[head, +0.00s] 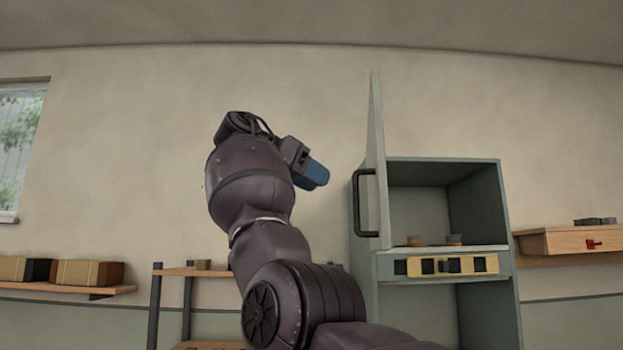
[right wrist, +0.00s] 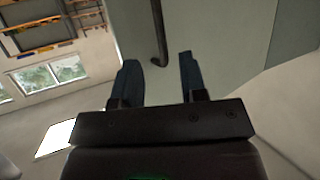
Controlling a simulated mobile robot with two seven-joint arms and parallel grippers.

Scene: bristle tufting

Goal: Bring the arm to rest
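My right arm (head: 265,250) rises from the lower right in the head view and bends up in front of the wall. My right gripper (head: 313,175) has blue fingers and is raised left of the cabinet's open door (head: 376,150). In the right wrist view the two fingers of the gripper (right wrist: 158,62) stand apart with nothing held between them. The door's dark handle (head: 362,203) also shows in the right wrist view (right wrist: 158,28), just beyond the fingertips, and looks clear of them. My left gripper is not in view.
The grey-green cabinet (head: 503,215) stands open at the right, with small items on its inner shelf. A wooden shelf (head: 60,288) with boxes is at the left. A wooden drawer unit (head: 575,240) is at the far right. The wall above the arm is clear.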

